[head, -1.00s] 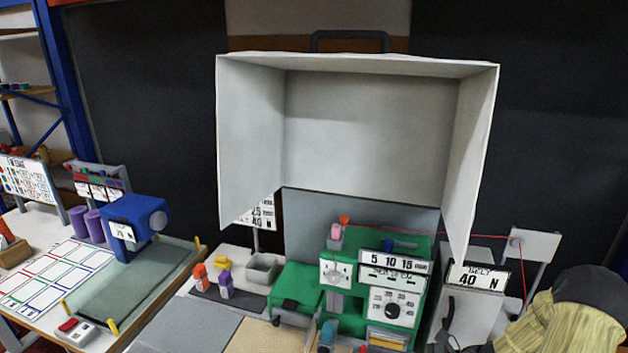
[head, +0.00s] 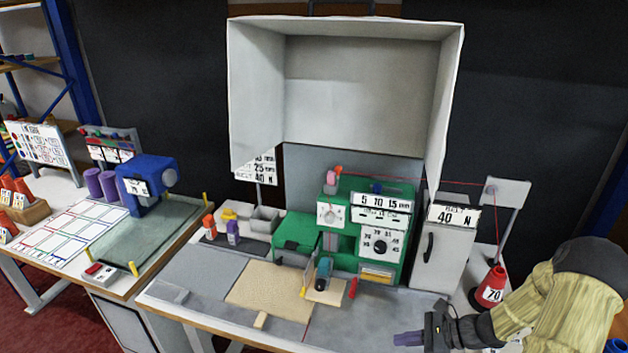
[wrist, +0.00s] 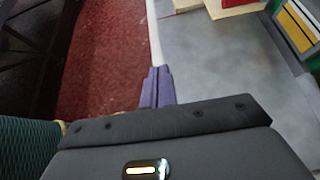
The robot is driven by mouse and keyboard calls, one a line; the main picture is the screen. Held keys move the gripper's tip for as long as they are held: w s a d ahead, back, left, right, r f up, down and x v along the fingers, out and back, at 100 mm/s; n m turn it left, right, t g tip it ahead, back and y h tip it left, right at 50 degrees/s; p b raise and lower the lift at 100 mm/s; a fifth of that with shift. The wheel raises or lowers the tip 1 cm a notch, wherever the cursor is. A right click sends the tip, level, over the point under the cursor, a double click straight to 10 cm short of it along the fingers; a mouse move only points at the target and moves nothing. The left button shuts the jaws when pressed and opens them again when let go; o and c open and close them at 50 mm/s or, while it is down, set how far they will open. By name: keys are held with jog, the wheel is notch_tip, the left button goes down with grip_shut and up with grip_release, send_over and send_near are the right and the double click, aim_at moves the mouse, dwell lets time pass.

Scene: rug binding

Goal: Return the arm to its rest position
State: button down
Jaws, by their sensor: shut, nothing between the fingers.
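My gripper (head: 408,339) is at the lower right in the head view, over the front right part of the grey bench top (head: 372,300). Its purple fingertips point left and are together, with nothing between them. In the wrist view the shut fingers (wrist: 157,87) lie over the bench's front edge, with red floor to the left. My arm comes in from the right, in a pale yellow sleeve.
A green machine (head: 345,235) with dials stands at the bench's back under a white hood (head: 350,95). A red cone marked 70 (head: 490,289) stands right of a grey cabinet (head: 441,255). A blue machine (head: 148,180) is on the left table. Red floor (wrist: 105,60) lies before the bench.

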jog(key=s+a+r+n+h, duration=0.3)
jog(key=s+r+n+h, duration=0.2)
jog(key=r+n, duration=0.3)
jog(key=s+a+r+n+h, duration=0.4)
jog(key=s+r+n+h, duration=0.2)
jog(key=n, duration=0.7)
notch_tip(320, 180, up, 3)
jog(key=shift+s+a+f+g, duration=0.15)
jog(key=shift+s+f+g, duration=0.05)
jog(key=shift+s+g, duration=0.1)
dwell(1.3)
